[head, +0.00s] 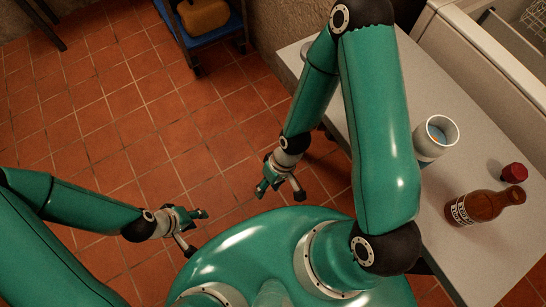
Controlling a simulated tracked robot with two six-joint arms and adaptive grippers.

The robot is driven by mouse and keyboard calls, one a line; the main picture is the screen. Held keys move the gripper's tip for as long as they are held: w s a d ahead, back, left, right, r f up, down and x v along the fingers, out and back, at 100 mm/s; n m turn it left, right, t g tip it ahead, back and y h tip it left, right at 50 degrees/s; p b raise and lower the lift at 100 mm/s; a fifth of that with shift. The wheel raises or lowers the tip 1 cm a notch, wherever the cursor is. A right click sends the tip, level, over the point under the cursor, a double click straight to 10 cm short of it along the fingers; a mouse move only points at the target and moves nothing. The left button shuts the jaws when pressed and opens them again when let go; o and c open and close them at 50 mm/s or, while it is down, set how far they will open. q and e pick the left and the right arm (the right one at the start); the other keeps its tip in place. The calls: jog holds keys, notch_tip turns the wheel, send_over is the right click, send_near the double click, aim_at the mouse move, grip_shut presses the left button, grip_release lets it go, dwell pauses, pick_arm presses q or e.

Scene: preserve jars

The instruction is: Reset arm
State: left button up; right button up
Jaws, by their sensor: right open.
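My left gripper (197,232) is at the lower left of the head view, over the tiled floor beside my base. Its fingers are spread, with nothing between them. My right gripper (280,193) is near the middle of the view, in front of my base and left of the table. Its fingers are apart and empty. The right arm is bent, with its upper part rising over the table's left edge and the forearm reaching down from there. Both grippers are clear of every object.
A pale table (440,245) runs along the right. A blue cart (212,35) stands at the back; the tiled floor (110,110) left is clear.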

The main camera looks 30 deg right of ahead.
notch_tip(320, 180, up, 10)
jog(key=w+d+m+t+p, duration=0.1)
jog(key=m+p, duration=0.2)
jog(key=p, duration=0.8)
jog(key=shift+d+t, duration=0.4)
jog(key=shift+f, duration=0.1)
